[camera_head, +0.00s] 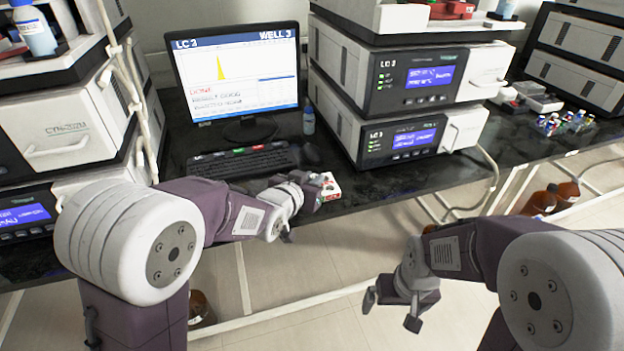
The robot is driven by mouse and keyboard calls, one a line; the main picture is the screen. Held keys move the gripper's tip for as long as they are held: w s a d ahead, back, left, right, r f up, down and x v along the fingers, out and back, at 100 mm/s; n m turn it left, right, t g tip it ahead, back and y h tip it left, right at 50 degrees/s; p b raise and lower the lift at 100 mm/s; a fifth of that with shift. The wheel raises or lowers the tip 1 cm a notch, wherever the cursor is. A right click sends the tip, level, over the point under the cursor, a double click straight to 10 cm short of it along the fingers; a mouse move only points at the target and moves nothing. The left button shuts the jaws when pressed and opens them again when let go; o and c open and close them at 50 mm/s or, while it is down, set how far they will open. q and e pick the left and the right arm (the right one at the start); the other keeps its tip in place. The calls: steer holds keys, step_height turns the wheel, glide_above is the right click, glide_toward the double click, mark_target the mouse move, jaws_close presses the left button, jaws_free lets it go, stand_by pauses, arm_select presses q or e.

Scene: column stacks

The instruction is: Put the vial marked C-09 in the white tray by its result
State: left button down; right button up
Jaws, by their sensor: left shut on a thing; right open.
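My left gripper (308,192) is over the front part of the bench, just before the keyboard. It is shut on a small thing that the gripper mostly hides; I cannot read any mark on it. A small white and red item (330,187) shows right beside its fingers; I cannot tell whether they touch. My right gripper (392,310) is open and empty, low in front of the bench edge. Several small colourful vials (566,123) stand in a group on the right bench; their labels are too small to read. I cannot make out a white tray for certain.
Brown bottles (540,200) stand below the bench.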

arm_select(q)
steer(key=shift+f+b, duration=0.9)
steer(key=shift+f, duration=0.2)
steer(key=c, duration=1.2)
jaws_free()
steer(key=shift+c, duration=0.2)
steer(key=p+v, duration=0.2)
steer(key=v, duration=0.7)
